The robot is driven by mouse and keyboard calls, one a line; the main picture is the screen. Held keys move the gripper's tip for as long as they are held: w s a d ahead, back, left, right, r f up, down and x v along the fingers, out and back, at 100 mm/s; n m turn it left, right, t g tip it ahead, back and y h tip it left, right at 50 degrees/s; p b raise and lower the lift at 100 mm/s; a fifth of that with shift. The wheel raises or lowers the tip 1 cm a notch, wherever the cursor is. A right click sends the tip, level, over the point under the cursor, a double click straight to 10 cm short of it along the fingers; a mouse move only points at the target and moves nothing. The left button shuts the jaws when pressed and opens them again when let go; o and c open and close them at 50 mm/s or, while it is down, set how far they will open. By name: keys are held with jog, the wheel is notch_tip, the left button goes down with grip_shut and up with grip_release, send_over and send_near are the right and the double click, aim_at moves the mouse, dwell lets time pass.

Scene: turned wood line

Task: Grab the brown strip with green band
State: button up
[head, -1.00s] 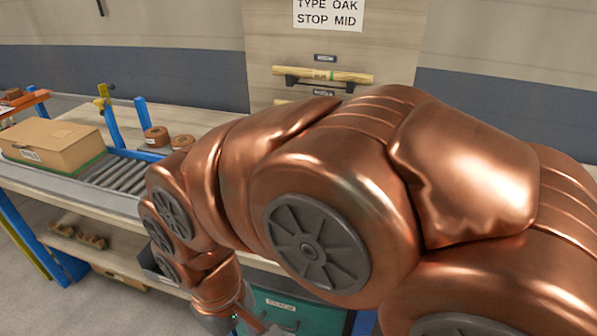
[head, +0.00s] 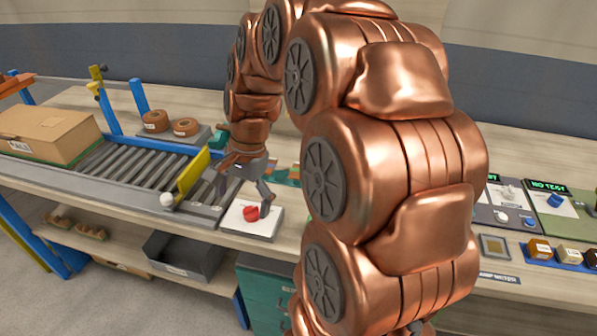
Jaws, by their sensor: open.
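I cannot make out a whole brown strip with a green band. A small orange-brown and green patch (head: 284,176) shows on the bench between my gripper and my arm; most of it is hidden, and I cannot tell what it is. My gripper (head: 245,198) points down with its fingers apart and nothing between them. It is over the bench's front part, close above or behind a white plate with a red knob (head: 250,213). I cannot tell whether a finger touches the plate.
A roller conveyor (head: 130,172) with a yellow flap (head: 193,172) and a cardboard box (head: 48,134) lies left. Two brown rings (head: 186,126) stand behind it. Testers (head: 548,208) and small blocks (head: 540,249) are right. My arm hides the bench middle.

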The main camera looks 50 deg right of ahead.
jog(key=w+d+m+t, duration=0.2)
jog(key=w+d+m, duration=0.2)
jog(key=d+m, duration=0.75)
jog(key=m+t, duration=0.2)
jog(key=m, duration=0.2)
send_near(299, 171)
jog(key=shift+g+h, duration=0.3)
jog(key=shift+s+p+x, duration=0.1)
jog(key=shift+p+x, duration=0.55)
jog(key=shift+x, duration=0.95)
jog(key=shift+s+p+x, duration=0.15)
jog(key=shift+p+x, duration=0.45)
jog(key=shift+x, duration=1.05)
jog(key=shift+d+f, duration=0.1)
jog(key=shift+f, duration=0.25)
jog(key=shift+f, duration=0.25)
jog(key=shift+c, duration=0.3)
jog(key=c, duration=0.8)
